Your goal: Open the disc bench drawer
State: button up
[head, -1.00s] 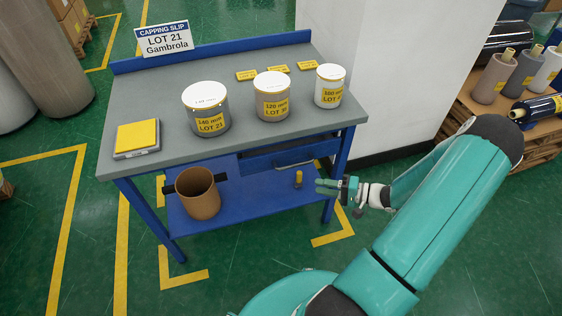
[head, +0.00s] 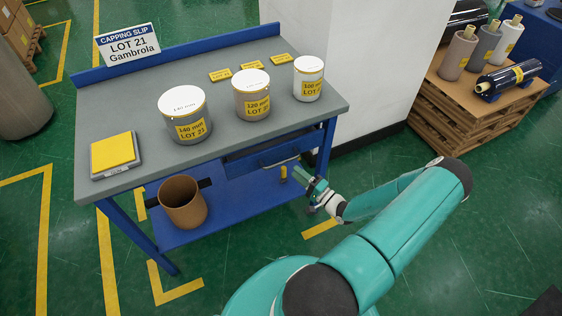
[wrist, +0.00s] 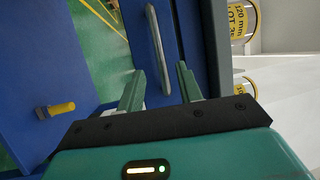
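The disc bench (head: 225,86) has a grey top and blue frame. Its blue drawer (head: 245,163) sits under the right part of the top and looks shut. A pale bar handle (head: 280,162) runs along the drawer front; in the wrist view the handle (wrist: 156,45) stands upright in the picture. My gripper (head: 303,181) is at the drawer's right end. In the wrist view my gripper (wrist: 160,70) is open, with the near end of the handle appearing between its two green fingers. I cannot tell whether they touch it.
Three lidded cans, including one tan can (head: 252,95), and a yellow-topped pad (head: 113,154) stand on the bench. A brown bin (head: 183,203) and a yellow-handled item (head: 283,174) are on the blue lower shelf (head: 228,205). A pallet of rolls (head: 470,100) stands at right.

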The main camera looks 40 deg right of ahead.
aim_at(283, 161)
jog(key=w, duration=0.2)
jog(key=w+r, duration=0.1)
jog(key=w, duration=0.2)
jog(key=w+a, duration=0.1)
jog(key=w, duration=0.1)
jog(key=shift+w+r, duration=0.15)
jog(key=shift+w, duration=0.15)
grip_shut()
